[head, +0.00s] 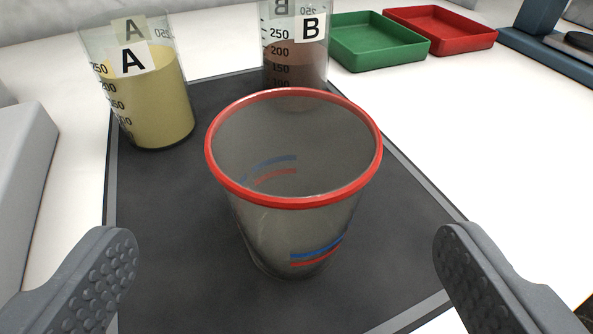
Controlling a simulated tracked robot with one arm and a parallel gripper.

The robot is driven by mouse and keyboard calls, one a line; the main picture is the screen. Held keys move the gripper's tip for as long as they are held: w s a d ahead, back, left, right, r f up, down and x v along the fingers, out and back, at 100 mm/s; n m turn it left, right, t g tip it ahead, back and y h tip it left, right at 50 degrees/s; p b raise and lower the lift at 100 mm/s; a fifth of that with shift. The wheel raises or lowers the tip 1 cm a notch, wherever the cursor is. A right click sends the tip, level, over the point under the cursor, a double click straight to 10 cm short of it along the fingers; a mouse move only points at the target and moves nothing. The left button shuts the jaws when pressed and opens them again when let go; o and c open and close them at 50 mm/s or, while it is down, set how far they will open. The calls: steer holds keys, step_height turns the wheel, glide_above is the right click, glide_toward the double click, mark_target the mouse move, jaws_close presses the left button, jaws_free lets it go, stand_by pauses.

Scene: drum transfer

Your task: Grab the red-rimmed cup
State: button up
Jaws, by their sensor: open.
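The red-rimmed cup (290,225) stands upright on a dark mat (190,240) in the middle of the head view. It is clear, looks empty, and has short blue and red bands low on its wall. My gripper (290,280) is open, with one dark, studded finger at the lower left and one at the lower right. The fingers are well apart, on either side of the cup and nearer to me. Neither finger touches the cup.
Beaker A (158,105), with yellow contents, stands behind left of the cup. Beaker B (295,60), with brownish contents, stands close behind it. A green tray (385,58) and red tray (455,42) lie at the back right. A grey block (22,190) is at left. White table is clear at right.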

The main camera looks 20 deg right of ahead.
mark_target(295, 199)
steer(key=shift+r+b+x, duration=0.15)
steer(key=shift+b+x, duration=0.25)
steer(key=shift+x, duration=1.4)
steer(key=shift+r+b+x, duration=0.2)
steer(key=shift+b+x, duration=0.15)
steer(key=shift+x, duration=1.45)
steer(key=shift+w+d+f, duration=0.2)
steer(key=shift+w+d, duration=0.15)
steer(key=shift+w, duration=0.1)
steer(key=shift+r, duration=0.1)
steer(key=c, duration=1.1)
